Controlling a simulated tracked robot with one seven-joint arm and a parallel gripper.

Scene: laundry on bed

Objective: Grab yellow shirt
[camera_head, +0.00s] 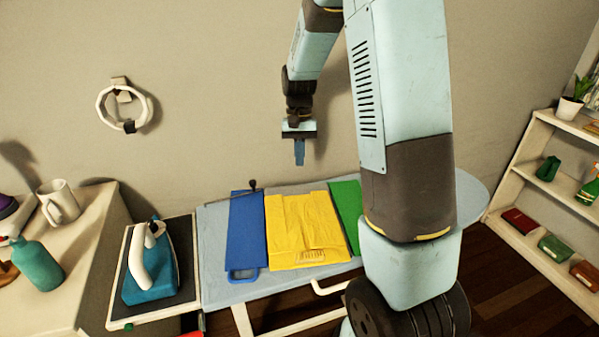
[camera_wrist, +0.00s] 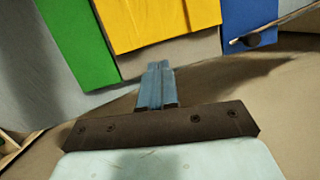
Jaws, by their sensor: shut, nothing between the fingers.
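The yellow shirt (camera_head: 303,230) lies flat on the ironing board (camera_head: 222,292), between a blue panel (camera_head: 246,230) on its left and a green panel (camera_head: 347,203) on its right. My gripper (camera_head: 299,158) is above and behind the board's far edge, pointing down, shut and empty. In the wrist view my shut fingers (camera_wrist: 158,68) are apart from the yellow shirt (camera_wrist: 150,20); the green panel (camera_wrist: 80,45) is on the left and the blue panel (camera_wrist: 247,22) on the right. My arm hides part of the green panel in the head view.
A blue iron (camera_head: 150,270) stands on the rest at the board's left end. A thin dark-ended rod (camera_head: 252,187) lies by the blue panel. A side table (camera_head: 95,240) with a mug (camera_head: 60,202) is at left, a shelf (camera_head: 560,250) at right. The wall is close behind.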

